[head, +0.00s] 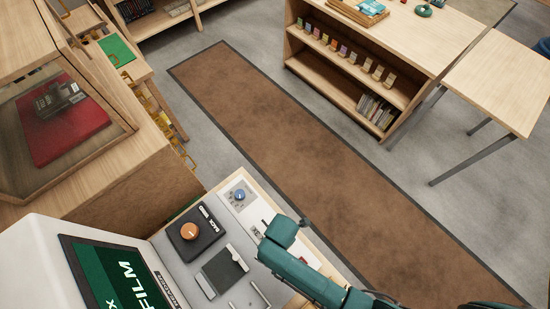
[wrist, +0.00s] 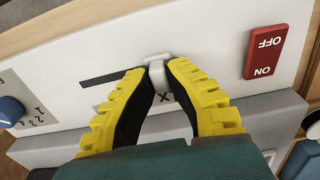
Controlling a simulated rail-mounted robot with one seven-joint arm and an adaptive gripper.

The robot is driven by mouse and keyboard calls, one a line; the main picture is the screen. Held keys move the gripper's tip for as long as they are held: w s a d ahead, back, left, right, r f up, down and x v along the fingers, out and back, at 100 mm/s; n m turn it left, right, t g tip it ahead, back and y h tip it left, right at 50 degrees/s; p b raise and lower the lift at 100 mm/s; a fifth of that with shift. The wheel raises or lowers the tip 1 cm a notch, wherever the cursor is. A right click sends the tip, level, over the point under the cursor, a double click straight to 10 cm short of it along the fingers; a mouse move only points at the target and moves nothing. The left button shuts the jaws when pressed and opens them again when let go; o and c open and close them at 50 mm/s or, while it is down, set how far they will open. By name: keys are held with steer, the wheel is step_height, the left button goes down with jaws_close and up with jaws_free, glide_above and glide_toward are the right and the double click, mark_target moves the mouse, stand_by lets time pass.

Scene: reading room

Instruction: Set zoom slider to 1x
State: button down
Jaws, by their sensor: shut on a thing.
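My gripper (wrist: 157,72) is shut on the small white slider knob (wrist: 157,62), with one yellow, black-lined finger on each side of it. The dark slot (wrist: 100,79) of the zoom slider runs out to the left of the knob in the wrist view. A printed mark ending in X shows just below the knob, but the fingers cover the rest of it. In the head view my teal arm hides most of the slider area, and the fingertips are not clear there.
A red ON/OFF switch (wrist: 264,52) is right of the knob; a blue numbered dial (wrist: 10,110) is left, also visible in the head view (head: 238,195). A brown rug (head: 290,160) lies beyond.

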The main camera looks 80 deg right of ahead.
steer(key=shift+s+a+f, duration=0.15)
steer(key=shift+s+f, duration=0.05)
steer(key=c, duration=1)
jaws_free()
steer(key=shift+s, duration=0.1)
steer(key=shift+c, duration=0.2)
steer(key=shift+r, duration=0.1)
steer(key=shift+r, duration=0.45)
step_height(320, 180, up, 11)
